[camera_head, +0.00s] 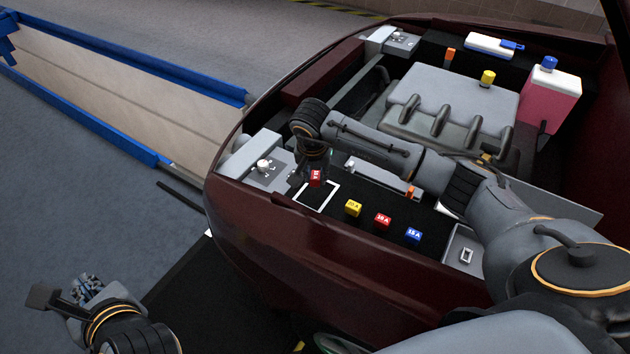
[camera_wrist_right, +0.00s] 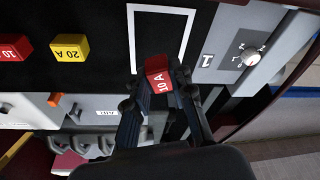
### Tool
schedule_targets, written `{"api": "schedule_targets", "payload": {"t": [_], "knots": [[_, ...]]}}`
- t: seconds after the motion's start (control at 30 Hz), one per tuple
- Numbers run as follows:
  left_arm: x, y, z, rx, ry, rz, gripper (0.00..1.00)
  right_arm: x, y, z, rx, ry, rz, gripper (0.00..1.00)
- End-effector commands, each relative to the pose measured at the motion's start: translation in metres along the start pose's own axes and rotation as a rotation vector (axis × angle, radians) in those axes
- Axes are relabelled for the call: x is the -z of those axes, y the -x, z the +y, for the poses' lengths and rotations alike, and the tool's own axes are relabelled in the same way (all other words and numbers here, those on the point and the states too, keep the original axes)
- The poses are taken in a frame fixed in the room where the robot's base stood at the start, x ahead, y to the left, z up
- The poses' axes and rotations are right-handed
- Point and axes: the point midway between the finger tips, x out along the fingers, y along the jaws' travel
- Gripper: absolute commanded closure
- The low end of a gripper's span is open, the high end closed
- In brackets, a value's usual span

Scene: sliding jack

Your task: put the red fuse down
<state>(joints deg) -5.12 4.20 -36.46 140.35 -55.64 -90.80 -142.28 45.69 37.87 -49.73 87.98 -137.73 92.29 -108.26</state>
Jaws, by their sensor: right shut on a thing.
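A red fuse (camera_head: 316,178) marked 10 A is between the fingertips of my right gripper (camera_head: 313,172). In the right wrist view the fuse (camera_wrist_right: 158,75) shows at the tips of the right gripper (camera_wrist_right: 158,92), which is shut on it. It is over or near the lower edge of a white rectangular outline (camera_wrist_right: 130,40) on the black panel. The outline (camera_head: 332,193) also shows in the head view. I cannot tell whether the fuse touches the panel. My left gripper (camera_head: 62,296) is low at the far left, away from the fuses, and its opening is unclear.
A yellow fuse (camera_head: 353,208), another red fuse (camera_head: 382,221) and a blue fuse (camera_head: 413,235) stand in a row right of the outline. A grey box with a knob (camera_head: 264,166) is to its left. The engine cover (camera_head: 455,100) lies behind my right arm.

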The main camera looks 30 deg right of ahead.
Motion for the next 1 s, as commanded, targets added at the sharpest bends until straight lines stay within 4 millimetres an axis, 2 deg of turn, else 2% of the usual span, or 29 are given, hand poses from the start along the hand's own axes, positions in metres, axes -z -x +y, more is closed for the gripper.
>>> {"api": "schedule_targets", "payload": {"t": [0.1, 0.3, 0.77, 0.8, 0.87, 1.0], "knots": [[-0.001, 0.001, 0.0, 0.0, 0.0, 0.0, 1.0, 0.004, -0.01, -0.001, -0.001, -0.002, -0.001, 1.0], [-0.011, 0.005, 0.001, 0.0, 0.0, 0.0, 1.0, -0.004, -0.034, -0.001, 0.001, -0.001, -0.002, 1.0], [-0.004, 0.002, 0.0, 0.0, 0.0, 0.0, 1.0, -0.005, -0.043, -0.001, 0.0, 0.0, 0.002, 1.0], [-0.006, 0.003, 0.0, 0.0, 0.0, 0.0, 1.0, -0.005, -0.042, -0.001, 0.001, 0.0, 0.001, 0.69], [-0.006, 0.003, 0.0, 0.0, 0.0, 0.0, 1.0, -0.005, -0.041, -0.001, 0.001, 0.0, 0.001, 0.56], [-0.006, 0.003, 0.0, 0.0, 0.0, 0.0, 1.0, -0.005, -0.041, -0.001, 0.001, 0.0, 0.001, 0.54]]}}
